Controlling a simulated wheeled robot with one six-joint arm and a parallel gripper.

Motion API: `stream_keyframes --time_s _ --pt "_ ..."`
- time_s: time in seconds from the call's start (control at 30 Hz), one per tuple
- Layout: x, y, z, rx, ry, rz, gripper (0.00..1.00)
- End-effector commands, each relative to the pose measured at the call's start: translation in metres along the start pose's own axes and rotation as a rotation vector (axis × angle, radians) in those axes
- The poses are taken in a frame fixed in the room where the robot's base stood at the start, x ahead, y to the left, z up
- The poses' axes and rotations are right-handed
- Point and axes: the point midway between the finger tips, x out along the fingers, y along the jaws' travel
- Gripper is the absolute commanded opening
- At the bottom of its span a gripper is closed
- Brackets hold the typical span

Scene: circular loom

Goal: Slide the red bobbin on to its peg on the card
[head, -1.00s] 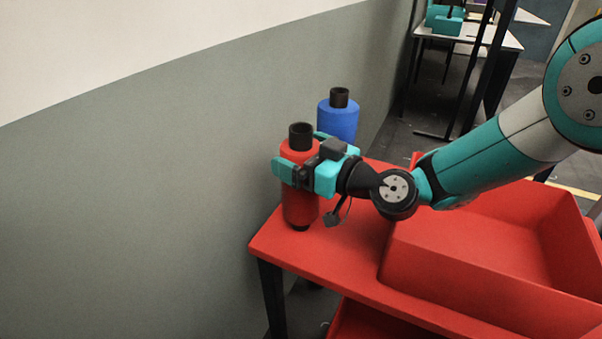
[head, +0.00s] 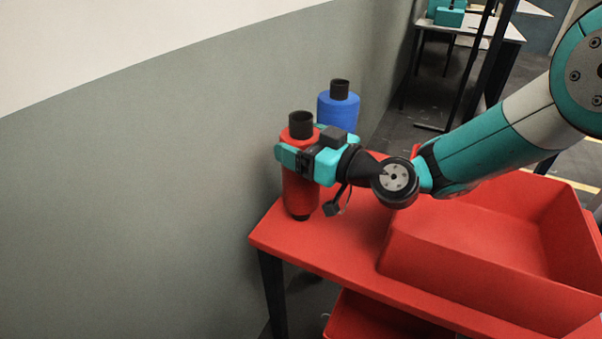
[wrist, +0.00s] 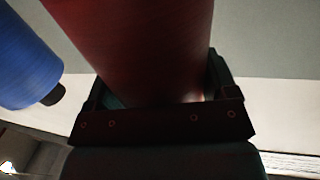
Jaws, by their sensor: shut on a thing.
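The red bobbin (head: 299,195) is upright at the left end of the red table in the head view, with a black tube end showing at its top and bottom. My gripper (head: 298,157) is shut around its upper body. I cannot tell whether its foot touches the table top or hangs just above it. In the wrist view the red bobbin (wrist: 135,40) fills the space between the jaws (wrist: 155,98). The card and its peg are not in view.
A blue bobbin (head: 338,108) stands just behind the red one; it also shows in the wrist view (wrist: 25,65). A large red bin (head: 440,250) takes up the right of the red table (head: 310,255). A grey wall (head: 150,200) runs close along the left.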

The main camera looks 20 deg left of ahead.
Motion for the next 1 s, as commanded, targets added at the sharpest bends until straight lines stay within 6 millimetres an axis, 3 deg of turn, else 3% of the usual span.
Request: stream_keyframes --time_s 0.27,1.0 --pt "0.0 0.0 -0.009 -0.001 0.003 -0.001 0.22" --pt "0.0 0.0 -0.092 -0.003 0.003 -0.001 0.22"
